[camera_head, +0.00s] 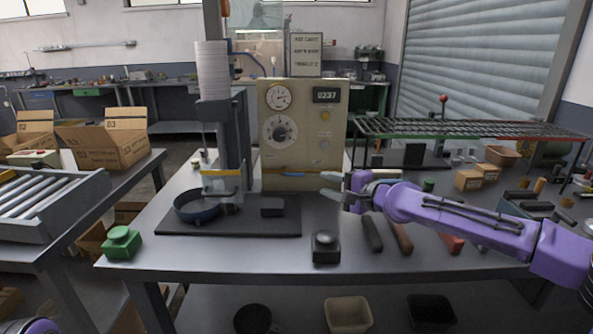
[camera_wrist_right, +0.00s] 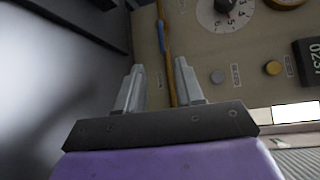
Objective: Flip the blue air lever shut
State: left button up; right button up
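The blue air lever (camera_head: 293,174) lies near the lower edge of the beige control panel (camera_head: 337,140), with a yellow-orange strip running to its right. In the right wrist view the blue part (camera_wrist_right: 162,38) shows beyond my fingertips, and the strip runs down between the two fingers. My right gripper (camera_head: 324,183) is open, just right of the lever in the head view. In the right wrist view its fingers (camera_wrist_right: 158,66) are apart with nothing clamped. Whether they touch the strip cannot be told. My left gripper is out of view.
A press column with a blue round pan (camera_head: 197,206) on a dark mat (camera_head: 270,226) stands left of the panel. Dark and brown-handled tools (camera_head: 401,234) lie below my right arm.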

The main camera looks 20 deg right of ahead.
aim_at(298, 175)
jog(key=x, duration=1)
jog(key=shift+s+a+r, duration=0.1)
jog(key=shift+a, duration=0.05)
grip_shut()
